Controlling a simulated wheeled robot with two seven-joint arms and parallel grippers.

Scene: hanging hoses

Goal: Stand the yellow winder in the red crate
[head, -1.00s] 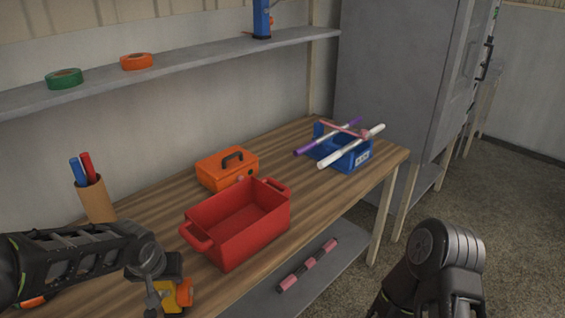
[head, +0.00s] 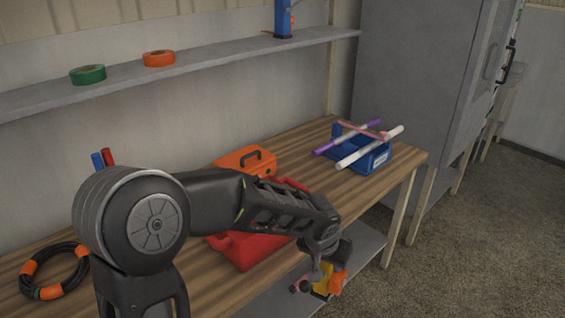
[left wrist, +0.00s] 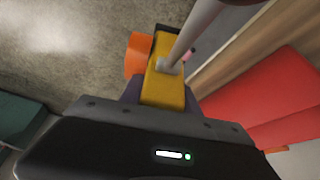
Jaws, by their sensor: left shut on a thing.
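The yellow winder (head: 322,282), with orange parts, is in my left gripper (head: 326,270), past the table's front edge and to the right of the red crate. In the left wrist view the winder (left wrist: 163,88) sits between the jaws, with an orange part on its left side and a grey rod beside it. The red crate (head: 248,250) stands on the table, largely hidden behind my left arm. Its red wall also shows at the right of the left wrist view (left wrist: 265,95). I cannot see inside the crate. My right gripper is out of view.
An orange toolbox (head: 240,160) stands behind the crate. A blue bin (head: 365,158) with rods across it is at the table's far right end. A black and orange hose coil (head: 47,290) lies at the left. A grey lower shelf (head: 362,246) runs below the table.

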